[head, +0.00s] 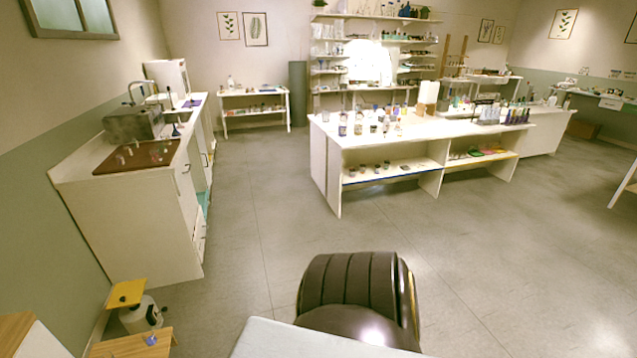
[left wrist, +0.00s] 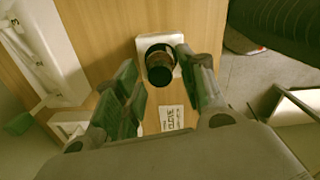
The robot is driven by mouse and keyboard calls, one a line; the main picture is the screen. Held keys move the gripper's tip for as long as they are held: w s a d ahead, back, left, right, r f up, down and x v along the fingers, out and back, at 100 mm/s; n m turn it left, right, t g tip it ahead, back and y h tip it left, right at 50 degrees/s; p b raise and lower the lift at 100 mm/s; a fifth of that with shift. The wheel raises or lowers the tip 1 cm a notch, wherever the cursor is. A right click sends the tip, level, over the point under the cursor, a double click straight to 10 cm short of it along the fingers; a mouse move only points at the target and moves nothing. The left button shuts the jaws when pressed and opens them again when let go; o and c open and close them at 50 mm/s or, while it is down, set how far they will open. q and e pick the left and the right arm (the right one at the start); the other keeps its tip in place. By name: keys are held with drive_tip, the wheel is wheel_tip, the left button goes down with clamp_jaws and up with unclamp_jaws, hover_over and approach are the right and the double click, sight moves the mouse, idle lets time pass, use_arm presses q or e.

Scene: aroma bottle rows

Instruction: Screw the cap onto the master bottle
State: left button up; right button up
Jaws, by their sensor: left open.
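In the left wrist view a dark round bottle (left wrist: 159,66) with a brownish rim stands on a small white square pad (left wrist: 146,41) on a wooden surface (left wrist: 100,30). I see it from above and cannot tell whether its dark top is a cap or an opening. My left gripper (left wrist: 160,80) is open, its green-padded fingers to either side of the bottle in the picture. I see no contact with the bottle. The loose cap cannot be made out. The head view shows neither gripper, and my right gripper is in neither view.
A small lettered card (left wrist: 172,118) lies below the bottle. A white rack-like piece (left wrist: 45,40) is at the left. In the head view a white island bench (head: 335,160) with bottles stands ahead and a sink counter (head: 90,190) is left. The floor (head: 260,225) between is clear.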

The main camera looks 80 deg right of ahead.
use_arm(q)
drive_tip(key=shift+n, duration=1.4)
drive_tip(key=shift+n+p, duration=0.35)
drive_tip(key=shift+n, duration=1.05)
drive_tip(key=shift+n+p, duration=0.3)
drive_tip(key=shift+n, duration=1.5)
drive_tip(key=shift+n+p, duration=0.5)
drive_tip(key=shift+n, duration=2.4)
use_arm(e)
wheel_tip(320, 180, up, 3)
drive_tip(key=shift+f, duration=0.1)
